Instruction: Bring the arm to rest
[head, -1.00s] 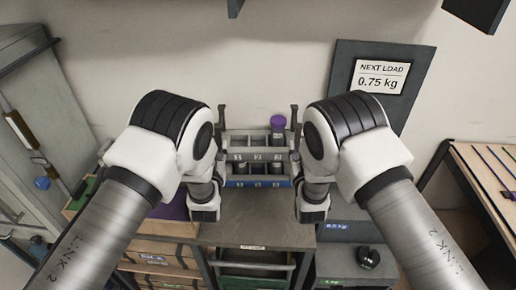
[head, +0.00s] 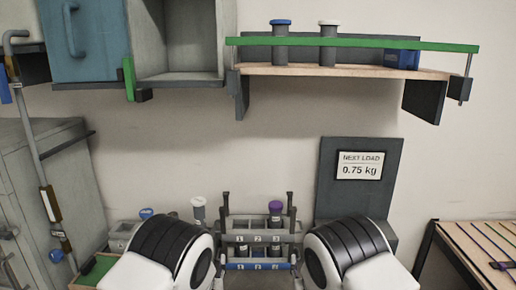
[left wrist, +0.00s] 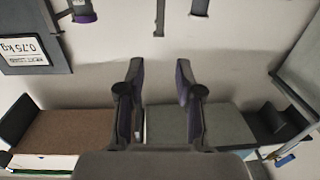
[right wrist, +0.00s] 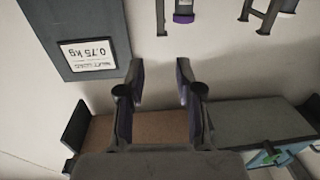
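My two arms rise from the bottom of the head view, on either side of the rack; their grippers are below the picture there. In the left wrist view, my left gripper (left wrist: 160,75) has its fingers apart with nothing between them. In the right wrist view, my right gripper (right wrist: 160,75) also has its fingers apart and is empty. Both wrist views look toward the wall with the picture upside down.
A rack (head: 258,239) between the arms holds a purple-capped canister (head: 275,222). A sign (head: 360,166) reads "NEXT LOAD 0.75 kg". Above, a wall shelf (head: 340,71) with a green bar carries capped canisters. A grey cabinet (head: 45,180) stands left, a bench (head: 450,235) right.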

